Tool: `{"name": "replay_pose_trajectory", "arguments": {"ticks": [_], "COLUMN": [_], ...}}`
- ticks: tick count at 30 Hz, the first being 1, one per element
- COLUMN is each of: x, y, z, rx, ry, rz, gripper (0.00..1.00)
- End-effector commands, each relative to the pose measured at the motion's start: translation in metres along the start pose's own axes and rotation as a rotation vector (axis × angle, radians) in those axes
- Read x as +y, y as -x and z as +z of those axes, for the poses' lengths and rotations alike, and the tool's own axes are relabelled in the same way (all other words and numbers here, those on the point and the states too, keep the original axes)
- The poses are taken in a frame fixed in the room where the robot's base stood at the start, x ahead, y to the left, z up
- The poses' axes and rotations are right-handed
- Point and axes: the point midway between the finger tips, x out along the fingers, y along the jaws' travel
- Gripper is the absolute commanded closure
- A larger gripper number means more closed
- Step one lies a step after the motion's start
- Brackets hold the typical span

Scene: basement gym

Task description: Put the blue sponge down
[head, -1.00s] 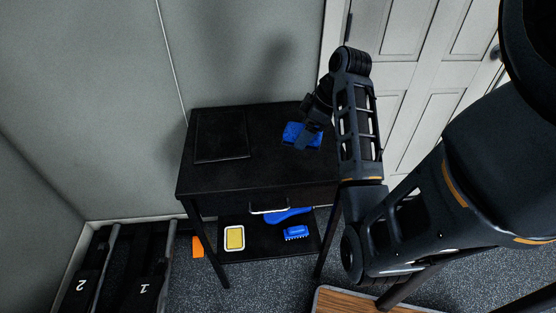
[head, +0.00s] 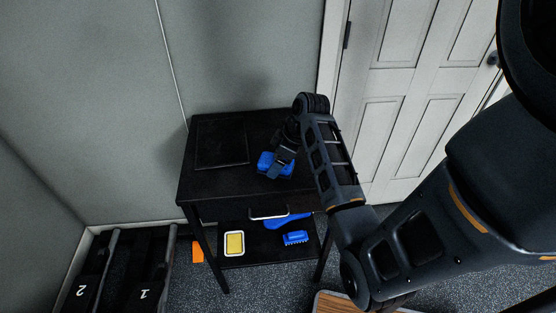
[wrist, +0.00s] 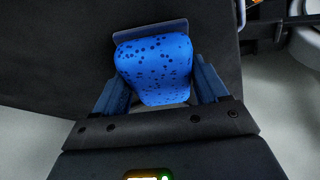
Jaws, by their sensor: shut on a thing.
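The blue sponge (head: 268,163), speckled with darker spots, is between the fingers of my gripper (head: 278,169). In the wrist view the sponge (wrist: 156,68) fills the space between the two fingers of my gripper (wrist: 160,88), one on each side. The gripper is shut on it. It is over the right half of the black table's top (head: 210,184). I cannot tell whether the sponge touches the tabletop. My arm hides the table's right side.
A flat black pad (head: 221,142) lies at the left of the tabletop. The lower shelf holds a yellow item in a white tray (head: 234,243), a blue brush (head: 295,238) and another blue item (head: 287,221). An orange object (head: 197,252) is on the floor. A white door (head: 400,100) stands right.

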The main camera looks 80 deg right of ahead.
Motion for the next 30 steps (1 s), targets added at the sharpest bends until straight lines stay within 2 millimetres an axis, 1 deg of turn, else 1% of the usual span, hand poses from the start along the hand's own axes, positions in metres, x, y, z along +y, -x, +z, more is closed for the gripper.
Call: {"name": "replay_pose_trajectory", "arguments": {"ticks": [7,8,15,22,25,29,30], "x": [0.000,0.000,0.000,0.001,0.001,0.001,0.001], "y": [-0.003,-0.002,-0.002,-0.001,0.003,0.018,0.025], "z": [0.001,0.001,0.001,0.001,0.000,-0.001,-0.001], "rx": [0.000,0.001,0.000,0.000,0.001,0.002,0.003], "ry": [0.000,0.000,0.000,0.000,0.000,0.000,0.001], "rz": [0.000,0.000,0.000,0.001,0.001,0.003,0.004], "gripper": [0.51,0.24,0.02,0.02,0.02,0.02,0.02]}}
